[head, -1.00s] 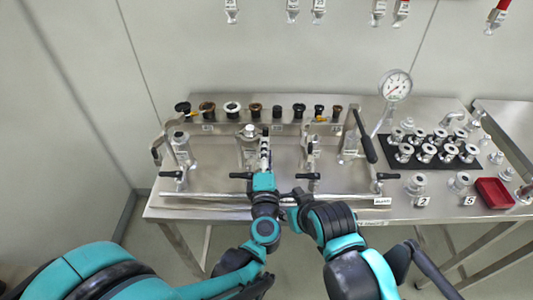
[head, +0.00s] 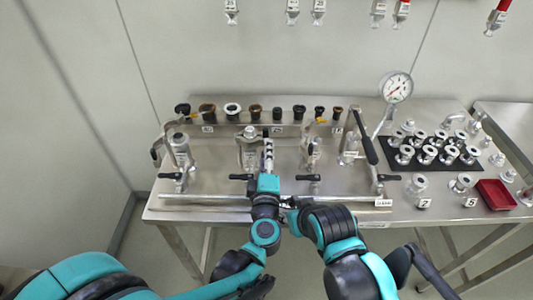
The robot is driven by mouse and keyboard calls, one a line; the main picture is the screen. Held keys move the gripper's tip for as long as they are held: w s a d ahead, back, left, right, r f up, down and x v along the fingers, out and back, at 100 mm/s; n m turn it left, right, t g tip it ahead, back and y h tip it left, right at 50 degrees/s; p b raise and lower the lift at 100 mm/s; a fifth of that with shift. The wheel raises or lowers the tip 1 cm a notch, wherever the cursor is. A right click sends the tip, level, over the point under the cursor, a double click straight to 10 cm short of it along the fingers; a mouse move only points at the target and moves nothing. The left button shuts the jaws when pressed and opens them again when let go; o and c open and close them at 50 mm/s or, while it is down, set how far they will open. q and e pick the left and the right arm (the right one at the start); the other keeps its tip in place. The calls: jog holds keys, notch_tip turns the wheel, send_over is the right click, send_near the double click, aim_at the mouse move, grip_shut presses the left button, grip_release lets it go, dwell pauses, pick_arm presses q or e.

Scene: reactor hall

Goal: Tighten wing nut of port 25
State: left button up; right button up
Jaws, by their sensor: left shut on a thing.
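My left gripper (head: 268,142) points away from me over the bench, at the right side of the second port (head: 248,133) from the left. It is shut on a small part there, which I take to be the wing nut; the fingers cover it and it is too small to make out. The port number is not readable. My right gripper (head: 288,204) is low at the bench's front edge, right of my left wrist, partly hidden, and its jaws cannot be made out.
Black-handled valves (head: 307,178) line the front of the steel bench (head: 215,212). Several dark and pale fittings stand on a back rail (head: 220,127). A pressure gauge (head: 397,87), metal flanges on a black mat (head: 400,168) and a red tray (head: 495,195) are to the right.

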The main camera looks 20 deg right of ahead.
pick_arm(q)
jog(key=o, duration=1.2)
